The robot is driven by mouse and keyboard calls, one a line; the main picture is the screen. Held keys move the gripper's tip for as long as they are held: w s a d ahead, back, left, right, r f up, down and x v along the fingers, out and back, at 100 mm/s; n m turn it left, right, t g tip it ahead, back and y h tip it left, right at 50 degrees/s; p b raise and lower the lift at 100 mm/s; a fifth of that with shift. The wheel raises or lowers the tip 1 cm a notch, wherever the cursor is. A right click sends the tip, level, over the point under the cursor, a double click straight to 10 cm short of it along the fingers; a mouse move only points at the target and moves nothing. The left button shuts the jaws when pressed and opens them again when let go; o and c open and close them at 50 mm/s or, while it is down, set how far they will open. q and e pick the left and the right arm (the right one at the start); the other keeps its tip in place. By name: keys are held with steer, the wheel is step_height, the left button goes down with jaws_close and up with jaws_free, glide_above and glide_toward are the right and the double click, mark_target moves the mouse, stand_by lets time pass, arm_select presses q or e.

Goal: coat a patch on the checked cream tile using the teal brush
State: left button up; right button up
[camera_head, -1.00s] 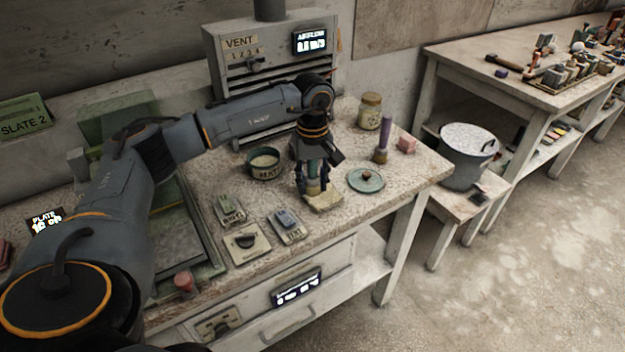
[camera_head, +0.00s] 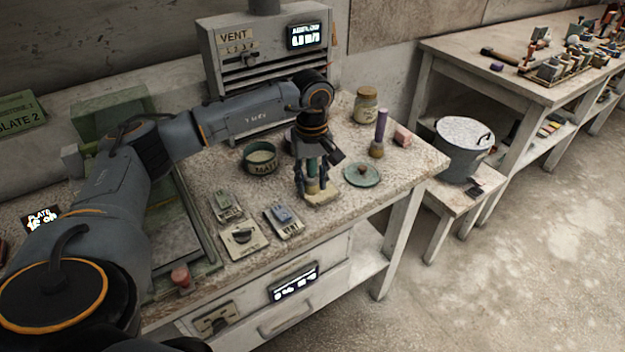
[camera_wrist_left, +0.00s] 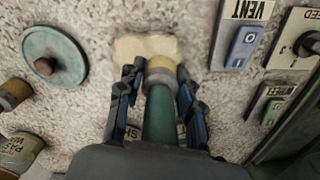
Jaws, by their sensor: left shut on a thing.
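My left gripper (camera_head: 314,190) points down over the bench and is shut on the teal brush (camera_head: 312,172). In the left wrist view the brush's teal handle (camera_wrist_left: 159,118) runs between the fingers, and its pale tan lower end lies at the edge of the cream tile (camera_wrist_left: 143,47). The tile also shows in the head view (camera_head: 322,197) under the brush, near the bench's front edge. I cannot tell whether the bristles touch it, and no check pattern can be made out. My right gripper is not in view.
A tin marked MATT (camera_head: 261,163) stands left of the gripper. A round green lid (camera_head: 362,174), a purple-handled brush (camera_head: 380,130), a jar (camera_head: 366,104) and a pink block (camera_head: 402,136) are to the right. Switch plates (camera_head: 283,220) lie in front. A bucket (camera_head: 464,148) stands on a stool.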

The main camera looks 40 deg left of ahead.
arm_select(q)
steer(key=shift+w+a, duration=0.35)
steer(key=shift+a, duration=0.4)
steer(key=shift+w+a, duration=0.3)
steer(key=shift+a, duration=0.45)
steer(key=shift+s+d+r, duration=0.1)
steer(key=shift+s+d, duration=0.2)
steer(key=shift+d, duration=0.4)
steer(key=shift+s+d, duration=0.25)
steer(key=shift+d, duration=0.3)
steer(key=shift+s+d, duration=0.2)
steer(key=shift+d, duration=0.3)
steer(key=shift+a, duration=0.15)
steer(key=shift+w+a+b, duration=0.15)
steer(key=shift+w+a, duration=0.25)
steer(key=shift+a, duration=0.4)
steer(key=shift+w+a+b, duration=0.15)
steer(key=shift+w+a, duration=0.2)
steer(key=shift+a, duration=0.45)
